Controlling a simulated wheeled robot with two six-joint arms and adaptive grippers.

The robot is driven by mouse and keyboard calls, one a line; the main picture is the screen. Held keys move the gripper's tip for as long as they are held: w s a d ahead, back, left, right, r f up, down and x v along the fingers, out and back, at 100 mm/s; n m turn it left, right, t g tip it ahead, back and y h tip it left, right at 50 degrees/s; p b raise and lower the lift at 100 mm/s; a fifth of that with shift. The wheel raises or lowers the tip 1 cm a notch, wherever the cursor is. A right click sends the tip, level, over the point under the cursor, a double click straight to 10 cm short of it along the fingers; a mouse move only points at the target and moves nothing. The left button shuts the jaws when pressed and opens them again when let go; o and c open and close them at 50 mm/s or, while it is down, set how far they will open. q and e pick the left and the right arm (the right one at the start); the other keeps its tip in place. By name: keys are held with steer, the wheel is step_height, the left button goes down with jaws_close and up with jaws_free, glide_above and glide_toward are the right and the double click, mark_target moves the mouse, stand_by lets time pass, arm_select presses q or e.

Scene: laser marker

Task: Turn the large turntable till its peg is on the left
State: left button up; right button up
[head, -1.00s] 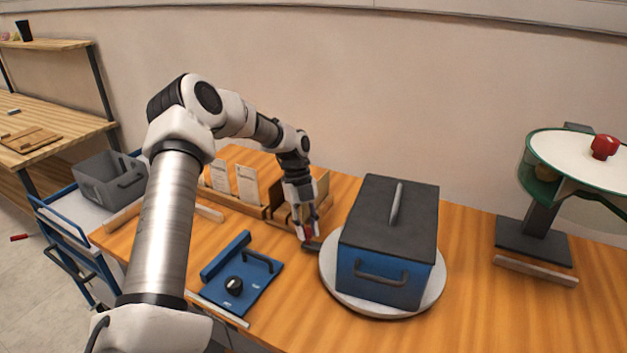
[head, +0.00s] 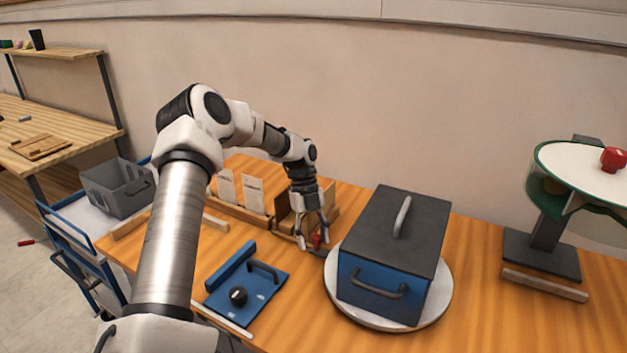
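The large turntable is a pale round disc (head: 436,305) on the wooden table, bearing a blue box with a dark lid (head: 400,235). A dark tab with a red peg (head: 317,241) sticks out on its left, slightly toward the back. My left gripper (head: 313,240) points down at the peg, one finger on either side of it. The fingers look spread apart; whether they touch the peg is too small to tell. My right gripper is not in view.
A blue plate with a black knob (head: 238,296) lies left of the turntable. Wooden racks with cards (head: 240,205) stand behind my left gripper. A green-rimmed round stand with a red knob (head: 570,165) is at the right. Bare table lies between.

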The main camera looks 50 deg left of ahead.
arm_select(q)
steer(key=v, duration=1.1)
steer(key=shift+r, duration=0.25)
steer(key=shift+a, duration=0.1)
